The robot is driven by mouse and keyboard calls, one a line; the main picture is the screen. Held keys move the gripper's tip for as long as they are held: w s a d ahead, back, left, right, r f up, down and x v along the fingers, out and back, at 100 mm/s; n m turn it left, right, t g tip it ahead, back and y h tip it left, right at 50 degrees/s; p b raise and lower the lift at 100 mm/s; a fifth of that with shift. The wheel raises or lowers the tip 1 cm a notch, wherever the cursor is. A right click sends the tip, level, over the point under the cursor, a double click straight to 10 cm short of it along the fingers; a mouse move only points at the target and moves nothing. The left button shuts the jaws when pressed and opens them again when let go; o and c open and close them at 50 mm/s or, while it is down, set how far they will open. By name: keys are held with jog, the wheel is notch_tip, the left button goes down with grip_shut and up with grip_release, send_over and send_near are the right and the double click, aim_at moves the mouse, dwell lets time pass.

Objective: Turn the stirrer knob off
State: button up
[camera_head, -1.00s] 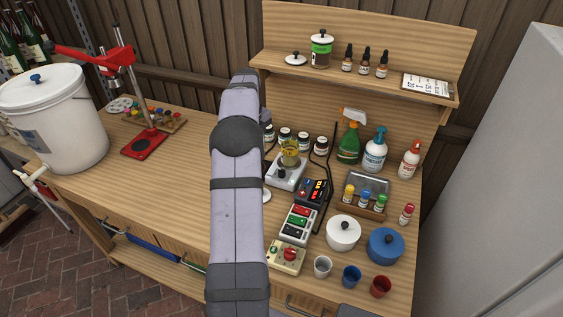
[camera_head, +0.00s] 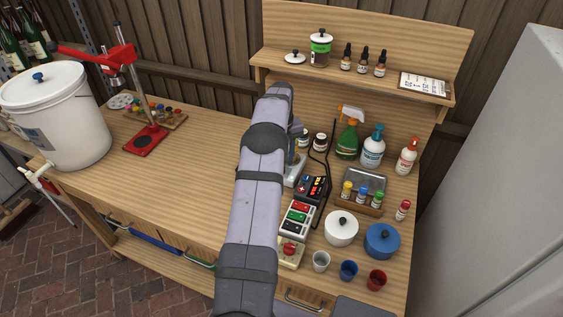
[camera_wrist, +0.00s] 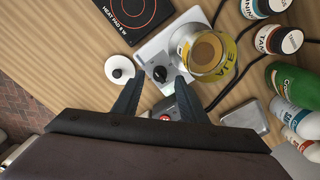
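The stirrer (camera_wrist: 151,52) is a white box with a black knob (camera_wrist: 160,74) on its front part, seen in the wrist view. In the head view only a white edge of the stirrer (camera_head: 297,171) shows; my arm hides the knob and beaker.
A heat pad (camera_wrist: 124,14) and a white round lid-like piece (camera_wrist: 119,68) lie beside the stirrer. Jars (camera_wrist: 278,40) stand close to the beaker. A dark controller (camera_head: 313,188), a switch box (camera_head: 298,220) and black cables are nearby.

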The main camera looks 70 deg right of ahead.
jog(key=shift+f+p, duration=0.3)
jog(key=shift+f, duration=0.85)
jog(key=shift+c, duration=0.6)
grip_shut()
